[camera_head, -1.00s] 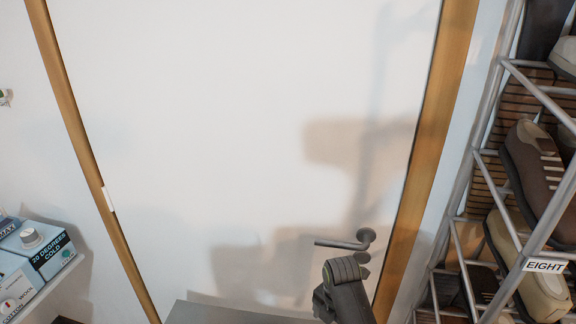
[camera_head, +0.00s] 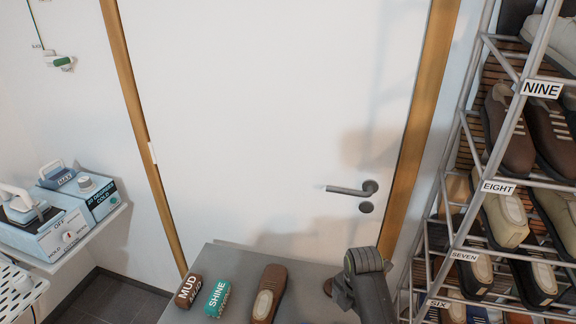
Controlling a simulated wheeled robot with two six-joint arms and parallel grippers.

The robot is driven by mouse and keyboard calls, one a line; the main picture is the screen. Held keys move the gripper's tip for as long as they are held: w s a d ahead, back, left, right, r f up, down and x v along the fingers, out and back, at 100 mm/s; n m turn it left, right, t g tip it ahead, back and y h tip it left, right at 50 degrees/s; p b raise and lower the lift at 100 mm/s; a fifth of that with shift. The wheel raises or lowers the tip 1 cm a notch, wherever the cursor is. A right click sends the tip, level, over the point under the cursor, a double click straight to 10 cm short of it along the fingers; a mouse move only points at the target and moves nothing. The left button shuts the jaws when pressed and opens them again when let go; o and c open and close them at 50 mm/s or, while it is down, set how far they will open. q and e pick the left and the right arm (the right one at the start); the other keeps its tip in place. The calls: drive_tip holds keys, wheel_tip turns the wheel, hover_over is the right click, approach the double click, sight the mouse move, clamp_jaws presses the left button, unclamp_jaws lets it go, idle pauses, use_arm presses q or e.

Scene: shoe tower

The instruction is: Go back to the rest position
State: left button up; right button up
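A dark grey jointed arm part (camera_head: 365,285), which looks like a link of my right arm, rises from the bottom edge right of centre. No gripper fingers can be made out on it. My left arm and gripper are not in the picture. On the grey table top (camera_head: 235,260) lie a brown block marked MUD (camera_head: 188,291), a teal block marked SHINE (camera_head: 218,298) and a brown shoe with a pale inside (camera_head: 267,295). A small dark thing beside the arm part is mostly hidden.
A metal shoe rack (camera_head: 468,125) with numbered labels and several shoes stands at the right. A white door (camera_head: 270,110) with a grey handle (camera_head: 352,190) is ahead. A shelf (camera_head: 88,243) with an iron and boxes is at the left.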

drive_tip(key=s+d+f+m+t, duration=0.2)
drive_tip(key=s+d+f+m, duration=0.1)
drive_tip(key=s+d+m, duration=0.75)
drive_tip(key=s+d+r+m+t+h, duration=0.1)
drive_tip(key=s+d+r+m, duration=0.15)
drive_tip(key=s+m, duration=0.5)
drive_tip(key=s+d+r+m+h, duration=0.15)
drive_tip(key=s+r+m, duration=0.25)
drive_tip(key=s+m, duration=0.4)
wheel_tip(320, 180, down, 25)
drive_tip(key=s+d+y, duration=0.1)
drive_tip(key=s+d, duration=0.1)
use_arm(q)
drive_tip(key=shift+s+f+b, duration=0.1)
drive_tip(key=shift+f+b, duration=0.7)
use_arm(e)
drive_tip(key=s+a+f+g, duration=0.1)
drive_tip(key=s+f+g, duration=0.1)
drive_tip(key=s+f, duration=1.2)
wheel_tip(320, 180, down, 3)
drive_tip(key=shift+s+a+r+n, duration=0.15)
drive_tip(key=shift+s+a+n, duration=0.1)
drive_tip(key=shift+s+n, duration=0.1)
